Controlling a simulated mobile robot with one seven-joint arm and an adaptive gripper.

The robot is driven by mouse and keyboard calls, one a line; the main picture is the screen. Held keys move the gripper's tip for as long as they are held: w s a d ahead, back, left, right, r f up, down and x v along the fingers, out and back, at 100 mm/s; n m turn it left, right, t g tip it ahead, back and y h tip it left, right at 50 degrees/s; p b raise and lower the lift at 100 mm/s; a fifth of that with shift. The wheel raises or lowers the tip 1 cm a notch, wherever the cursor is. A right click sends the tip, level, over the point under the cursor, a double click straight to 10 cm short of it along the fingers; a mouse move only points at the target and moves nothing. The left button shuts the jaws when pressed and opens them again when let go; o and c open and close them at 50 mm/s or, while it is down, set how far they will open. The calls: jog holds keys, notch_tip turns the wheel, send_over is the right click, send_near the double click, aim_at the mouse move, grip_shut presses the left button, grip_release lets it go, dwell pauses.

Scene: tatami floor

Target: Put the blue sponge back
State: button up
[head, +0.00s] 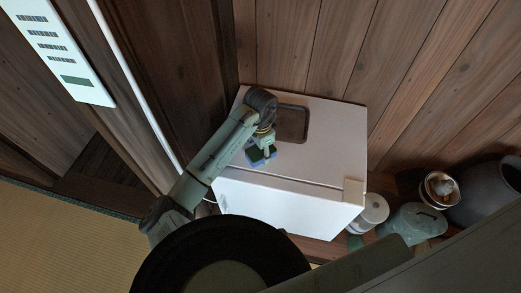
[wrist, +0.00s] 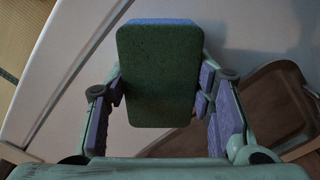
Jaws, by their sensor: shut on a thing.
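The blue sponge (head: 262,157) has a dark green scouring side. In the wrist view the sponge (wrist: 158,75) fills the middle, green side facing the camera, with a thin blue edge along its top. My gripper (head: 264,146) is shut on it, with purple-padded fingers at its left and right sides in the wrist view (wrist: 158,100). In the head view the sponge is over the white top of a low cabinet or fridge (head: 310,165). I cannot tell whether it touches that top. A brown tray (head: 292,124) lies on the top, partly behind my arm; it also shows in the wrist view (wrist: 275,105).
A wooden wall (head: 330,50) stands behind the white unit. White and green containers (head: 374,210) (head: 412,222), a bowl (head: 440,188) and a dark pot (head: 485,193) stand to its right. The right part of the white top is mostly clear.

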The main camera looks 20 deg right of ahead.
jog(key=o, duration=1.1)
notch_tip(320, 180, up, 12)
jog(key=shift+r+p, duration=0.15)
jog(key=shift+p, duration=0.25)
